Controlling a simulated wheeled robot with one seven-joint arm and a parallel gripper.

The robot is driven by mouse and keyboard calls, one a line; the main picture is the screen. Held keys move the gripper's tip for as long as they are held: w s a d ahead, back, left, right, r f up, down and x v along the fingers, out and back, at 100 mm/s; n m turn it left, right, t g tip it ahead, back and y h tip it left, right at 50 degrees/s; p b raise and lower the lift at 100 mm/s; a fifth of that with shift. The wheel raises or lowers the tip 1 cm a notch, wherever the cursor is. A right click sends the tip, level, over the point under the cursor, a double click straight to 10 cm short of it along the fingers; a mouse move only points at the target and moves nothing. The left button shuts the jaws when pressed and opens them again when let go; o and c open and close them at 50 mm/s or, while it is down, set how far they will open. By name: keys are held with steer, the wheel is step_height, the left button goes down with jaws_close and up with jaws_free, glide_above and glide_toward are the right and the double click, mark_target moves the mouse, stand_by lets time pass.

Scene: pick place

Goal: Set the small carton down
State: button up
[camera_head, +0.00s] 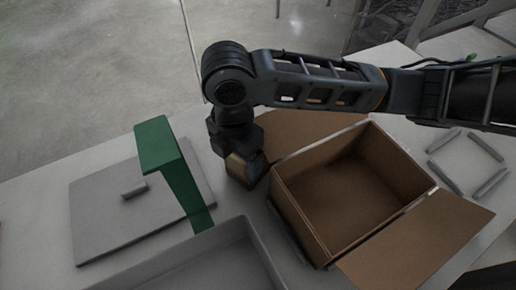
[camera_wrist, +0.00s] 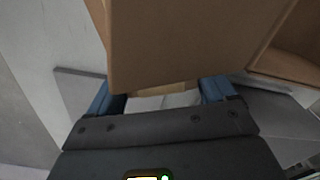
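My gripper (camera_head: 243,172) points down at the table, just left of the open cardboard box. A small tan block, which looks like the small carton (camera_head: 247,168), shows at its tip, mostly hidden by dark gripper parts. In the wrist view, the two blue fingers of my gripper (camera_wrist: 162,96) stand apart with a tan and pale carton (camera_wrist: 165,101) between them. The fingers appear to hold its sides. Its lower part is hidden, so I cannot tell whether it touches the table.
The open cardboard box (camera_head: 290,205) has flaps spread outward; one brown flap (camera_wrist: 185,45) fills much of the wrist view. A green bracket (camera_head: 165,148) stands on a grey panel (camera_head: 95,215) at left. A grey tray (camera_head: 255,240) is in front.

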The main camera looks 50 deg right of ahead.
steer(key=c, duration=0.9)
steer(key=shift+r, duration=0.15)
steer(key=shift+r, duration=0.5)
steer(key=w+a+b, duration=0.1)
steer(key=w+a, duration=0.1)
steer(key=w, duration=0.6)
step_height(320, 180, up, 14)
steer(key=shift+d+p, duration=0.3)
